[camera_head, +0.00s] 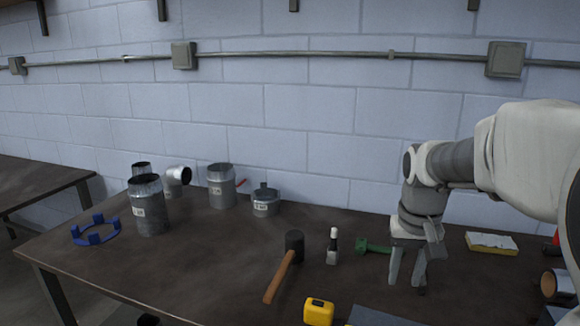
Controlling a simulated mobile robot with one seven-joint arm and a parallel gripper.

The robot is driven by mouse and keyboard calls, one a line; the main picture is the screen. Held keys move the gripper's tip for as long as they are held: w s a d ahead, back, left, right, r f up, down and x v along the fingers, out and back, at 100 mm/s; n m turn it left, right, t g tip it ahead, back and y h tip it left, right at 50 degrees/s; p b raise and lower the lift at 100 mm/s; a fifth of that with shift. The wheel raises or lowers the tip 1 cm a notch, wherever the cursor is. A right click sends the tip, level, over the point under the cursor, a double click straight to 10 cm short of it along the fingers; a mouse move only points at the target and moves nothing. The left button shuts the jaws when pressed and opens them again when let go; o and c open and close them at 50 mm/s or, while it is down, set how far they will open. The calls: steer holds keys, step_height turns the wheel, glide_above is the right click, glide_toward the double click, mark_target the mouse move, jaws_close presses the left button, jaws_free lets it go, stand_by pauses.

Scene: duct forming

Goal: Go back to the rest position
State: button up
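My gripper (407,268) hangs from my arm at the right, with its fingers pointing down over the workbench (180,270). The fingers are spread apart, and I see nothing between them. A green tool (374,247) lies on the bench just left of the fingers, apart from them as far as I can tell. A mallet (286,265) with a black head and wooden handle lies further left. A small bottle (333,248) with a white cap and dark body stands between the mallet and the green tool.
Metal duct pieces (150,208) and a grey can (265,201) stand at the back left. A yellow tape measure (318,311) is at the front. A yellow-white sponge (491,243) lies right of my gripper. A block wall (300,130) stands behind.

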steer(key=s+a+r+n+t, duration=0.1)
steer(key=s+a+t, duration=0.1)
steer(key=s, duration=0.6)
steer(key=s+a+r+n+t, duration=0.1)
steer(key=s+a+r+t, duration=0.1)
steer(key=s+a, duration=0.3)
steer(key=s, duration=0.4)
steer(key=shift+a+y+p, duration=0.15)
steer(key=shift+y+p, duration=0.15)
steer(key=shift+r, duration=0.1)
